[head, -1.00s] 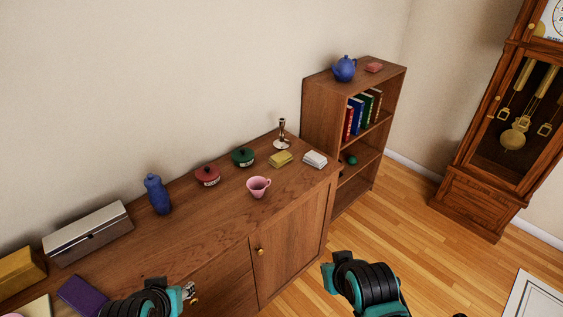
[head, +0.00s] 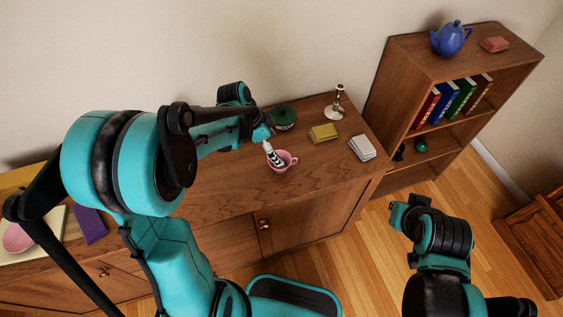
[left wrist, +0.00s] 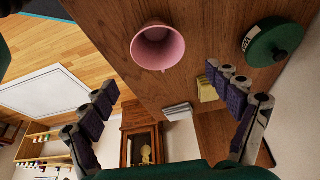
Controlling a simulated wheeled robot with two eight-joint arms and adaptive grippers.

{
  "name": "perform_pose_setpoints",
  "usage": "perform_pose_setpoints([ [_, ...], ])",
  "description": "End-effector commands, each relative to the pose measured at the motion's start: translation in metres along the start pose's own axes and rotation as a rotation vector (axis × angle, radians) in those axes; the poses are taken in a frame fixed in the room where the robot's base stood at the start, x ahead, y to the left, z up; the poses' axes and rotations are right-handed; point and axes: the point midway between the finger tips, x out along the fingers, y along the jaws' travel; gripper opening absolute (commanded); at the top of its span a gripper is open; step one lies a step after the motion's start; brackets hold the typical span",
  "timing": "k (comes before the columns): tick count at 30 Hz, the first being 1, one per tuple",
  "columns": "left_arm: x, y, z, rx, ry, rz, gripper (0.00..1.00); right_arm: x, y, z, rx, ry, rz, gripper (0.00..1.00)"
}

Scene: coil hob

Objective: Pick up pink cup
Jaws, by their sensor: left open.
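The pink cup (head: 284,166) stands on the wooden cabinet top, its handle pointing right in the head view. My left gripper (head: 273,156) is at the cup; its fingers overlap the cup's near-left rim in the picture. In the left wrist view my left gripper (left wrist: 160,85) is open, its dark padded fingers spread wide. There the pink cup (left wrist: 158,48) shows its open mouth between and above the fingertips, with nothing gripped. Part of the cup is hidden by the fingers in the head view. My right arm shows at lower right, but no right fingers can be made out.
A bookshelf (head: 400,100) stands to the right. The cabinet top (head: 230,195) in front is bare.

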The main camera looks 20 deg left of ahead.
Motion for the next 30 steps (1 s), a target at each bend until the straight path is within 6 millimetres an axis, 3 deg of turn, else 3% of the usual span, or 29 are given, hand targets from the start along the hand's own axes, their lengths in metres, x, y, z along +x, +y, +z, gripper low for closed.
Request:
perform_pose_setpoints([
  [11,0.040,-0.001,0.005,0.013,0.002,0.006,0.89,0.013,0.000,0.009,0.000,0.000,0.000,0.00],
  [18,0.076,-0.001,0.010,0.014,0.002,0.006,0.89,0.027,0.000,0.019,0.000,0.000,0.000,0.00],
  [26,0.079,-0.001,0.009,0.012,0.001,0.005,0.89,0.027,0.000,0.019,0.000,0.000,0.000,0.00],
  [30,0.079,-0.001,0.009,0.012,0.001,0.005,0.52,0.027,0.000,0.019,0.000,0.000,0.000,0.00],
])
